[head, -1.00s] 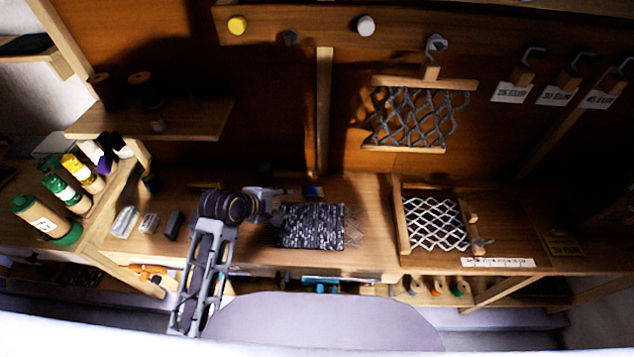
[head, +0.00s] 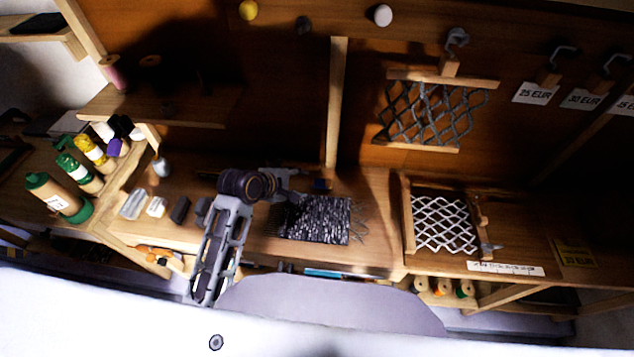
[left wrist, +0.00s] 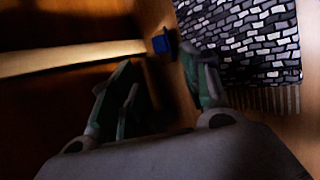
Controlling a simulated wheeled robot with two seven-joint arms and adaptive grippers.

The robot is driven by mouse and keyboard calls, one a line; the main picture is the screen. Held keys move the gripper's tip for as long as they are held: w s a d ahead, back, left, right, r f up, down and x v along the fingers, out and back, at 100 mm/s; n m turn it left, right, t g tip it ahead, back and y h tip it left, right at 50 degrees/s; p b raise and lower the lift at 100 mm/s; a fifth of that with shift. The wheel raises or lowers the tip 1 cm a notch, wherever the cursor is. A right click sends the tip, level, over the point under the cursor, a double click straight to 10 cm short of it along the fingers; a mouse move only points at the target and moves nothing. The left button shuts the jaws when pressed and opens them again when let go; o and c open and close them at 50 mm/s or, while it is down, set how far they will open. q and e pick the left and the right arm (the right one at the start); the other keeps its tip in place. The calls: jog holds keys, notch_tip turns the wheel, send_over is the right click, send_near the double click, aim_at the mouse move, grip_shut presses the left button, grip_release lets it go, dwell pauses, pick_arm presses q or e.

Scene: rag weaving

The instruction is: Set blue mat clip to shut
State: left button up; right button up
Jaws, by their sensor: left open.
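A small blue clip (head: 322,184) sits on the bench at the back edge of a black-and-white woven mat (head: 318,222). In the left wrist view the blue clip (left wrist: 163,43) lies beyond and between my fingertips, beside the mat (left wrist: 245,42). Whether the clip is open or shut is too small and dark to tell. My left gripper (head: 298,190) is over the back left of the mat, close to the clip. In the left wrist view my left gripper (left wrist: 160,78) is open, with nothing visible between its fingers. My right gripper is not in view.
A white lattice in a wooden frame (head: 408,222) lies to the right, with a ruler strip (head: 505,268) in front. Bottles (head: 60,198) and small blocks stand at left. A grey lattice (head: 430,112) hangs behind. Bare bench shows between the mat and the frame.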

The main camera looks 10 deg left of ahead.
pick_arm(q)
send_near(319, 182)
jog(key=shift+f, duration=0.55)
jog(key=shift+w+r+p+x, duration=0.1)
jog(key=shift+p+x, duration=0.1)
jog(key=shift+x, duration=1.1)
jog(key=shift+w+r+p+x, duration=0.1)
jog(key=shift+r+p+x, duration=0.1)
jog(key=shift+x, duration=2.55)
jog(key=c, duration=0.9)
